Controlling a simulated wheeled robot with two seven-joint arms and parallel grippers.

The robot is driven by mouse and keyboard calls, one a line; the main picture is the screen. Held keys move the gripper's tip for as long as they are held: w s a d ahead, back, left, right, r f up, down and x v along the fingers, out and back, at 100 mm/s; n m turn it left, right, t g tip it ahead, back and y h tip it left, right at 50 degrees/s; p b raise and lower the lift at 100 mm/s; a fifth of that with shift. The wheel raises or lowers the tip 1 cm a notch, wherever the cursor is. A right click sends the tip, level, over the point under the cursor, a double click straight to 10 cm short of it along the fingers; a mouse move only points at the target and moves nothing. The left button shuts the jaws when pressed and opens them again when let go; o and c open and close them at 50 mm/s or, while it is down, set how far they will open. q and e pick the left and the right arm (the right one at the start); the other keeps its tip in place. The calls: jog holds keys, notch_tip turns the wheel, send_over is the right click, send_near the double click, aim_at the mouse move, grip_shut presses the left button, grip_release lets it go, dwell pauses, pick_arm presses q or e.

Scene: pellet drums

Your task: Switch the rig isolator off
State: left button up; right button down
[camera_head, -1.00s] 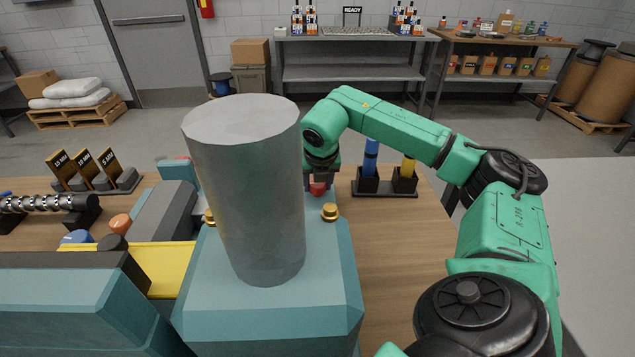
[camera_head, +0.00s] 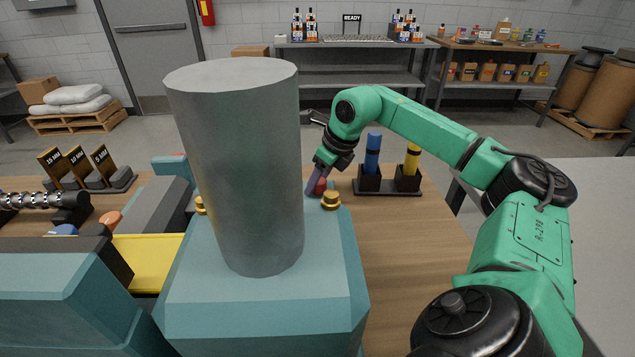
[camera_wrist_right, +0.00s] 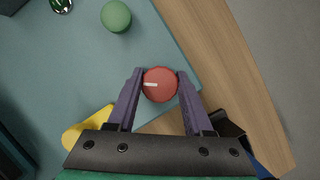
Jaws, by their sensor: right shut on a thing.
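The rig isolator is a red round knob (camera_wrist_right: 160,85) with a white mark, on a teal panel (camera_wrist_right: 60,70) in the right wrist view. The white mark lies roughly level, pointing left in that view. My right gripper (camera_wrist_right: 160,88) has its two purple fingers on either side of the knob, shut on it. The grey cylinder (camera_head: 245,170) hides part of that area. My left gripper is not in view.
A green button (camera_wrist_right: 116,16) sits near the knob on the panel. A brass fitting (camera_head: 330,201) stands close by. A stand with blue and yellow cylinders (camera_head: 388,188) is right of the gripper. The wooden table (camera_head: 410,235) is clear at the right.

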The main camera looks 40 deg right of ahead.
jog(key=n, duration=0.2)
jog(key=n+y+p, duration=0.1)
jog(key=shift+r+n+p, duration=0.2)
jog(key=shift+n+p, duration=0.1)
jog(key=shift+n, duration=0.1)
jog(key=shift+f+n+g+y+p, duration=0.1)
jog(key=shift+n+g+y+p, duration=0.6)
jog(key=shift+n+p, duration=0.85)
jog(key=shift+n, duration=0.45)
jog(key=shift+c, duration=1.5)
grip_release()
jog(key=shift+f, duration=0.1)
jog(key=p+v, duration=0.1)
jog(key=v, duration=1.3)
jog(key=shift+r, duration=0.3)
jog(key=shift+d, duration=0.15)
